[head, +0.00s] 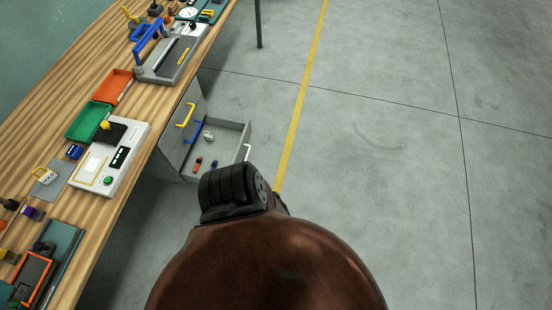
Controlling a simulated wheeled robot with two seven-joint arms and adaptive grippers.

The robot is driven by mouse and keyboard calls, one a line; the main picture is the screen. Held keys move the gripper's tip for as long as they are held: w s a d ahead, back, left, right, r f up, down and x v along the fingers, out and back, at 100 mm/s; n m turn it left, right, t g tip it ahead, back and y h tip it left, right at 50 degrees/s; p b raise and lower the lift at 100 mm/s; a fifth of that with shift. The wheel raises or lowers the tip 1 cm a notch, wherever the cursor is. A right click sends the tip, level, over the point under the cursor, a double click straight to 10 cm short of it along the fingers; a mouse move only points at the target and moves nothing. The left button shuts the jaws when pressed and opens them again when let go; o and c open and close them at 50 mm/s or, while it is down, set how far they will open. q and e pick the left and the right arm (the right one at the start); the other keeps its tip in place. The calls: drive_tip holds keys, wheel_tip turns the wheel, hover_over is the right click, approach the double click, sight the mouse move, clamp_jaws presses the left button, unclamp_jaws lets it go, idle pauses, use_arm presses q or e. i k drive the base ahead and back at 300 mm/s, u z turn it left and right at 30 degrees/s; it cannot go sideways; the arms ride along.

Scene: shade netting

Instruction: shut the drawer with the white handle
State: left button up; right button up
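The drawer with the white handle (247,153) is pulled well out of the grey cabinet under the workbench. Its wall (233,124) and open inside show, with a few small items in it, among them a grey one, a red one and a dark one. The near corner of the drawer is partly hidden behind a black part of my own body. Above it, the drawers with a yellow handle (185,115) and a blue handle (192,131) look shut. I cannot make out either gripper in the head view.
A wooden workbench (50,116) runs along the left, carrying an orange tray (113,87), a green tray (88,121), a white device (112,160) and other tools. The grey floor to the right, with a yellow line (302,92), is clear.

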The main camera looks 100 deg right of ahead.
sight(229, 146)
drive_tip(key=z, duration=2.15)
